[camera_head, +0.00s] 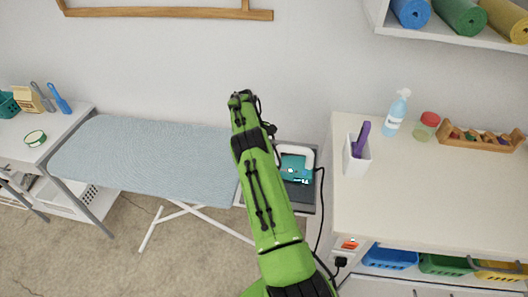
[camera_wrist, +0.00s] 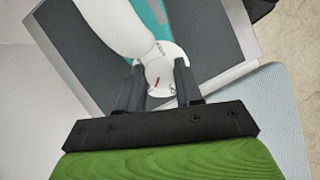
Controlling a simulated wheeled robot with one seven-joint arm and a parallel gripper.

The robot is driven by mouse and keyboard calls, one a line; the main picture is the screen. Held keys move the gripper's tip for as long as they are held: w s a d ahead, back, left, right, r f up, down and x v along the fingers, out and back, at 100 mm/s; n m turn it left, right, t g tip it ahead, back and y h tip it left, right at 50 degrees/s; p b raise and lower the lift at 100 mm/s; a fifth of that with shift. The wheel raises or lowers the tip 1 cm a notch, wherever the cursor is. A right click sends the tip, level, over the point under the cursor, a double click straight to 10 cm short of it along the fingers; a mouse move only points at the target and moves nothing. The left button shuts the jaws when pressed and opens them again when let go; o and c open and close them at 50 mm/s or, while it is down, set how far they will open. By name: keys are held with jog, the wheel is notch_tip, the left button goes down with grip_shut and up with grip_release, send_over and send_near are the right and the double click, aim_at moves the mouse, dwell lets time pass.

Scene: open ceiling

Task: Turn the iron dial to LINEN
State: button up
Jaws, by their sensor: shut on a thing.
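The iron (camera_head: 293,168), teal with a white handle, rests on a grey pad at the right end of the ironing board. In the wrist view its white handle (camera_wrist: 112,22) rises at the upper left. The round white dial (camera_wrist: 160,78) has small dark marks around its rim and a red pointer line; the marks are too small to read. My gripper (camera_wrist: 158,68) has one finger on each side of the dial and is shut on it. In the head view my green arm hides my gripper and part of the iron.
The pale blue ironing board (camera_head: 150,160) extends left of the iron. The cream counter (camera_head: 430,210) at the right holds a white cup (camera_head: 356,160), a spray bottle (camera_head: 397,112) and a wooden tray (camera_head: 470,138). A black cord runs down beside the counter.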

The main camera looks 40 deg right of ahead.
jog(key=shift+d+m+y, duration=0.1)
jog(key=shift+m+y, duration=0.2)
jog(key=shift+m, duration=0.4)
jog(key=o, duration=1)
jog(key=shift+o, duration=0.2)
jog(key=shift+r, duration=0.1)
notch_tip(320, 180, up, 10)
jog(key=p, duration=0.4)
jog(key=shift+p, duration=0.4)
jog(key=shift+s, duration=0.1)
